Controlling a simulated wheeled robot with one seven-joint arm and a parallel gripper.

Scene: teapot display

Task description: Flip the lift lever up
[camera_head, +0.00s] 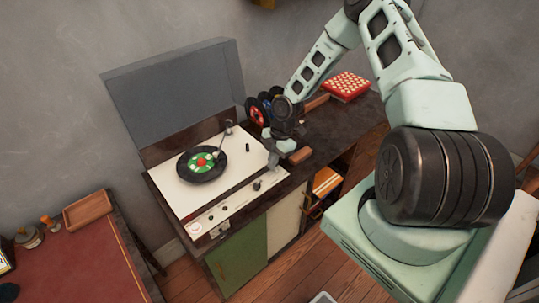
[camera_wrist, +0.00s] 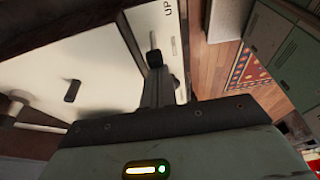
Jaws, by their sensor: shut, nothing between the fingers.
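The record player (camera_head: 178,195) stands on a cabinet with its grey lid raised. A small lever with a dark knob (camera_head: 257,185) is at the right end of its front panel. In the wrist view a lever with a black tip (camera_wrist: 154,57) and a thin metal stem lies just ahead of my fingers, near the printed word "UP" (camera_wrist: 169,12). My gripper (camera_head: 274,160) is shut and empty over the right edge of the player. In the wrist view its fingers (camera_wrist: 156,88) reach close to the lever's tip; I cannot tell whether they touch.
A black record with a green label (camera_head: 202,164) lies on the platter, with the tonearm (camera_head: 222,141) beside it. A black peg (camera_head: 247,147) stands on the deck. Records (camera_head: 258,112) and a red box (camera_head: 346,86) stand behind my gripper. A red-topped desk (camera_head: 75,260) is at left.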

